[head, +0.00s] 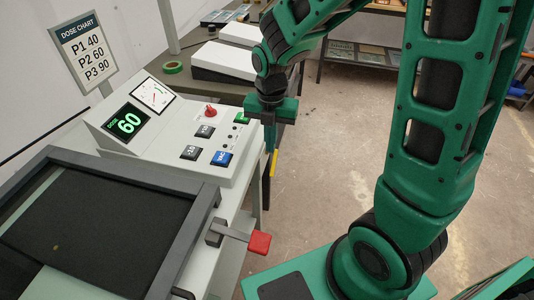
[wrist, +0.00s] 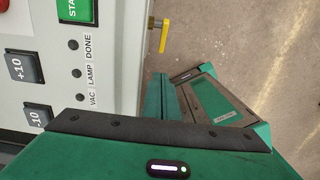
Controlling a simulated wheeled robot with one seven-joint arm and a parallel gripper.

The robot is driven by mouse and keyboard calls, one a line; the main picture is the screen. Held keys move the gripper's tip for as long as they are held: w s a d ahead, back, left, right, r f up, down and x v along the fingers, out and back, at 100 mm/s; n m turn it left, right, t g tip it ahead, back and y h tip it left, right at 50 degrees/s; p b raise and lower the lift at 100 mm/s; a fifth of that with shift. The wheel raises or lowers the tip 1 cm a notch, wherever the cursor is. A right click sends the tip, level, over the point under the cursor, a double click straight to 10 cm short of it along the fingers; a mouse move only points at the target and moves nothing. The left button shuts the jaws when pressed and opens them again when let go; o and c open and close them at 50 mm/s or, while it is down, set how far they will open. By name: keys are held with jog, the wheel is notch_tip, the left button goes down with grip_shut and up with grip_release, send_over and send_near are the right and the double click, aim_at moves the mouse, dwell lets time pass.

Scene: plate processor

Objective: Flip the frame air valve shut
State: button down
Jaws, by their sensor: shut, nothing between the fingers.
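The frame air valve (wrist: 164,36) has a yellow lever on a small brass-coloured stem, standing out from the side of the white console in the wrist view. In the head view its yellow lever (head: 273,162) shows just below my gripper (head: 269,146), partly hidden by it. My gripper is shut and empty, pointing down beside the console's right edge. Whether it touches the lever I cannot tell; in the wrist view the lever is clear of the gripper parts.
The console (head: 222,175) carries a dose display reading 60, a red knob (head: 211,111) and several buttons. Left of it lies a dark hinged frame (head: 127,176) with a red-ended handle (head: 259,243). Open floor (head: 330,130) lies to the right.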

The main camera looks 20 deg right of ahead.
send_near(272, 172)
jog(key=s+a+f, duration=0.2)
jog(key=shift+w+d+f, duration=0.35)
jog(key=shift+d+f, duration=0.05)
jog(key=shift+f, duration=0.2)
jog(key=shift+w+d+f, duration=0.35)
jog(key=shift+d+f, duration=0.05)
jog(key=shift+f, duration=0.25)
jog(key=shift+w+d+f, duration=0.25)
jog(key=shift+w+f, duration=0.15)
jog(key=shift+f, duration=0.05)
